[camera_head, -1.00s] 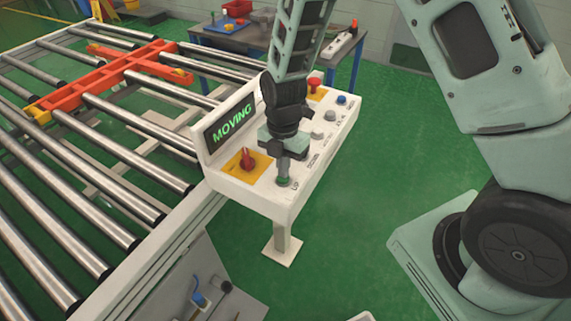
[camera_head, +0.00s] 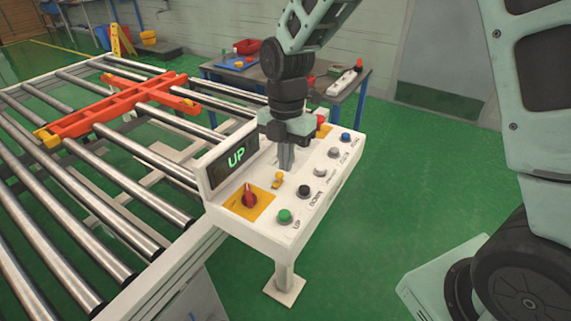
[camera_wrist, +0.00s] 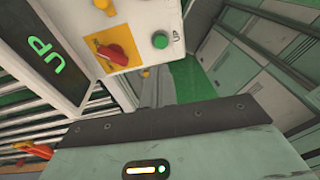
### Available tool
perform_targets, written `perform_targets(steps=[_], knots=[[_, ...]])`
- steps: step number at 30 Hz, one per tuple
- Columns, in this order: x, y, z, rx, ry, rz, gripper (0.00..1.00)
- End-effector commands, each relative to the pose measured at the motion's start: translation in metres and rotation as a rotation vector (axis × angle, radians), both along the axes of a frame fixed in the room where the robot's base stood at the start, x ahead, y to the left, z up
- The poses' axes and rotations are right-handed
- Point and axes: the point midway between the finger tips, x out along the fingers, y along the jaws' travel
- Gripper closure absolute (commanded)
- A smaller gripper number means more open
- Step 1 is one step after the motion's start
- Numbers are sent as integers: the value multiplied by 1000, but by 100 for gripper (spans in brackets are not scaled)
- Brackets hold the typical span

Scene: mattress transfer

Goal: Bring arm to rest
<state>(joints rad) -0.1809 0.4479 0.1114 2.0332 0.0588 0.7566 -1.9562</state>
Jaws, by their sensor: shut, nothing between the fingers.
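My gripper (camera_head: 286,160) points down above the white control panel (camera_head: 240,228), in front of its display. Its fingers are together with nothing between them, apart from the green UP button (camera_head: 284,215). The display (camera_head: 228,165) reads "UP" in green letters. A red rotary switch (camera_head: 249,196) sits on a yellow plate. A black button (camera_head: 304,191) and several other buttons run along the right edge. In the wrist view, the green button (camera_wrist: 160,40) and red switch (camera_wrist: 116,54) show clear of my gripper.
A roller conveyor (camera_head: 130,203) with an orange-red cross-shaped frame (camera_head: 120,106) lies to the left. A blue-legged table (camera_head: 345,102) with tools stands behind the panel. Green floor (camera_head: 385,190) is open to the right of the panel.

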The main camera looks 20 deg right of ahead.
Motion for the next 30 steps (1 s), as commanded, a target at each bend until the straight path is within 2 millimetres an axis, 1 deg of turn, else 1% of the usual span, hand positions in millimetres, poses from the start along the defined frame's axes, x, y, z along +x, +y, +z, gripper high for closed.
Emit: perform_targets(steps=[11,14,17,20,21,23,24,27,30], knots=[[0,0,0,1,-1,0,100],[-9,8,4,-2,-2,-57,100],[-30,21,13,-10,-1,-190,100],[-60,36,22,-22,2,-381,100],[-73,42,26,-29,3,-462,100],[-92,49,31,-37,3,-584,100],[-105,52,33,-43,4,-668,100],[-138,58,38,-59,6,-874,100],[-169,61,40,-72,4,-1075,100]])
